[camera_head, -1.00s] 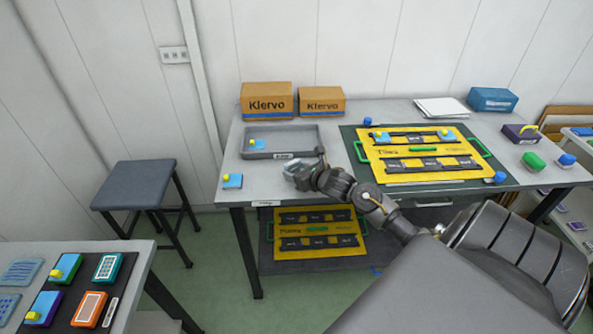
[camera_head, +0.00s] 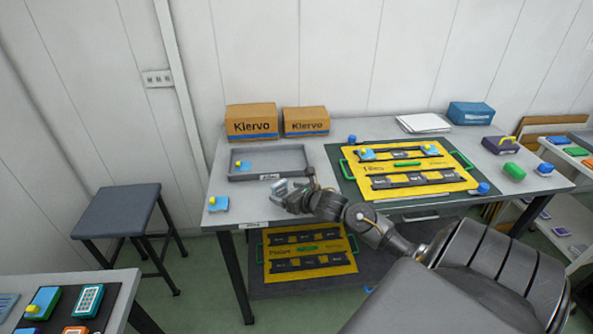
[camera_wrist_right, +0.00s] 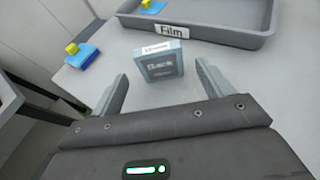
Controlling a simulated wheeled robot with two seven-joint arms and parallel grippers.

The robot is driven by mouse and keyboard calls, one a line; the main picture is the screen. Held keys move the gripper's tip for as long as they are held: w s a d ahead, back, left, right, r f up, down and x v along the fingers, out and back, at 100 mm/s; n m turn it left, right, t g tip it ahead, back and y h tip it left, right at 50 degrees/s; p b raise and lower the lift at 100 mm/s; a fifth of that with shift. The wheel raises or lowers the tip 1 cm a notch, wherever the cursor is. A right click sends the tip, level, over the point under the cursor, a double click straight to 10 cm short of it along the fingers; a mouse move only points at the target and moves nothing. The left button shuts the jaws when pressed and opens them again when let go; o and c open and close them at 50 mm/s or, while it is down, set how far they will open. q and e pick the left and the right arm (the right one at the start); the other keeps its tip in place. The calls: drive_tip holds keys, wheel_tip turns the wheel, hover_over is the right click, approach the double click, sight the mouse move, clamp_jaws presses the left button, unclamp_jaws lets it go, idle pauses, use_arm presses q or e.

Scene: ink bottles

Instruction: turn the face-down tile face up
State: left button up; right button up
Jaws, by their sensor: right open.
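The tile (camera_wrist_right: 162,62) is a blue-grey square marked "Back" in the right wrist view, with a white label along its far edge. It is just ahead of and between the fingertips of my right gripper (camera_wrist_right: 162,72). I cannot tell whether it lies flat or is tilted. The gripper is open, with a gap between each finger and the tile. In the head view my right gripper (camera_head: 283,188) is low over the table's front left part, just in front of the grey tray, and the tile is hard to make out there. My left gripper is not in view.
The grey tray (camera_wrist_right: 200,34), labelled "Film", is just beyond the tile. A blue piece with a yellow knob (camera_head: 217,204) lies at the table's left front corner. A yellow board (camera_head: 410,193) with green handles is to the right. Two cardboard boxes (camera_head: 251,122) stand behind.

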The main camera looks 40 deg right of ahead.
drive_tip(key=b+v, duration=0.1)
drive_tip(key=v, duration=0.7)
drive_tip(key=shift+d+f, duration=0.1)
drive_tip(key=shift+s+r, duration=0.3)
drive_tip(key=shift+s, duration=0.15)
